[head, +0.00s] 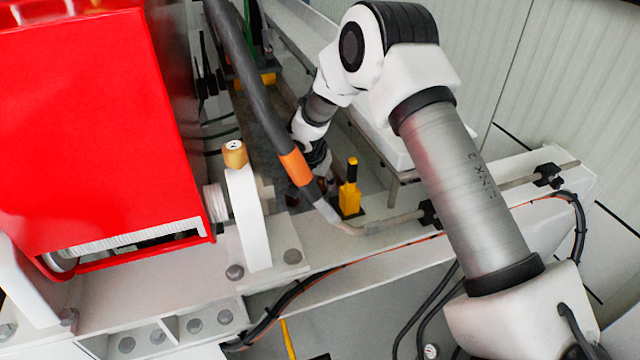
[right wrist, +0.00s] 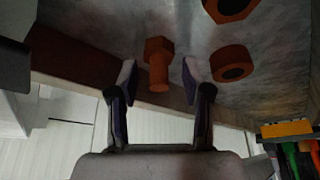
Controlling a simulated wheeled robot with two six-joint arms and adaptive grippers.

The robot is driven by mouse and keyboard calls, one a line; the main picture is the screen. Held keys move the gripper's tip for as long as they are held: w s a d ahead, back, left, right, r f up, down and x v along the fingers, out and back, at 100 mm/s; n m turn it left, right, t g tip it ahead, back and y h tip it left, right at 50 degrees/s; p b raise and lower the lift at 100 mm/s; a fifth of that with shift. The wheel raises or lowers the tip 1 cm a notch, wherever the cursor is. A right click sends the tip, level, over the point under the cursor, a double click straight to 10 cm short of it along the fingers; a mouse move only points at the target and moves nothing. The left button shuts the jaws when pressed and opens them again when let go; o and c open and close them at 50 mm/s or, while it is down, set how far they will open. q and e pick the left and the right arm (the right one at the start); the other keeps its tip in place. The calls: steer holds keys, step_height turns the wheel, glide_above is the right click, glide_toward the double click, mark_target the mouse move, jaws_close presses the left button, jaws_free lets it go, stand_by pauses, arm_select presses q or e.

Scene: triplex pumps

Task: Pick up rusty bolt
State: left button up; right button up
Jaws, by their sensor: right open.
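The rusty bolt (right wrist: 158,62) shows in the right wrist view, orange-brown, with a hex head and a short shank pointing towards my gripper. My right gripper (right wrist: 157,80) is open and empty, with one finger on each side of the bolt's shank. I see gaps between the shank and both fingertips; the exact depth is hard to judge. In the head view my right gripper (head: 312,185) is low behind the dark hose and partly hidden. The bolt cannot be made out there. My left gripper is not in view.
Two rusty nuts, one nearer (right wrist: 231,63) and one at the top edge (right wrist: 228,9), lie right of the bolt on a grey surface. In the head view, a dark hose (head: 258,95) with an orange band, a yellow-black fitting (head: 350,190) and a red housing (head: 95,130) crowd the area.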

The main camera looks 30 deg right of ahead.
steer(key=shift+s, duration=0.1)
steer(key=shift+c, duration=0.4)
jaws_close()
